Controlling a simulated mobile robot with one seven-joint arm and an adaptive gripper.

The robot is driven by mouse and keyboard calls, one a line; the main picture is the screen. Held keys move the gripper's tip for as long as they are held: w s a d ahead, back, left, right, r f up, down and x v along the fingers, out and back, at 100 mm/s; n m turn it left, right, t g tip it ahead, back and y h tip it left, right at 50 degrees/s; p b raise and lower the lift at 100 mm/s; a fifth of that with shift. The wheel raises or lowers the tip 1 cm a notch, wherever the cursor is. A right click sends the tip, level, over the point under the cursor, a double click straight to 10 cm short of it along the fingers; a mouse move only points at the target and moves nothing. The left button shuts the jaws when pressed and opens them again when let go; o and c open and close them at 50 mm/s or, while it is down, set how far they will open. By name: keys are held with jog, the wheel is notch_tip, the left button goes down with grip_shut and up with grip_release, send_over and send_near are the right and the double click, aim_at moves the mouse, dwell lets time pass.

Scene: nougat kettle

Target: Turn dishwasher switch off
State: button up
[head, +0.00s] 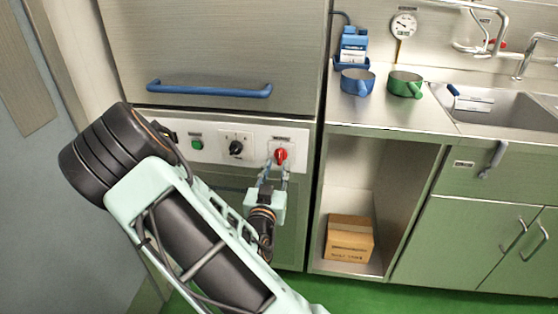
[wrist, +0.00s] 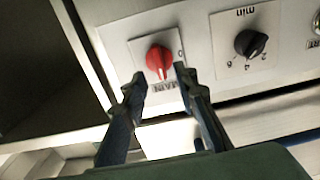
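The dishwasher switch is a red rotary knob (head: 281,156) on a pale plate at the right end of the control panel (head: 215,150). In the wrist view the red knob (wrist: 159,60) has a label reading "MAIN" below it and a "0" at its right. My gripper (head: 272,171) is in front of the panel, just below the knob. In the wrist view my gripper (wrist: 160,80) has its two fingers apart, with the knob showing between and beyond the tips. Nothing is held. I cannot tell whether a fingertip touches the knob.
A black dial (head: 236,148) and a green button (head: 196,144) sit left of the red knob. A blue handle (head: 208,90) runs above the panel. A counter (head: 390,115) with a blue pot (head: 357,82) and a green pot (head: 404,84) is at right. A cardboard box (head: 349,239) sits below.

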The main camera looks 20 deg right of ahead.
aim_at(279, 158)
jog(key=x, duration=0.4)
jog(key=shift+w+d, duration=0.25)
jog(key=shift+w, duration=0.1)
grip_shut()
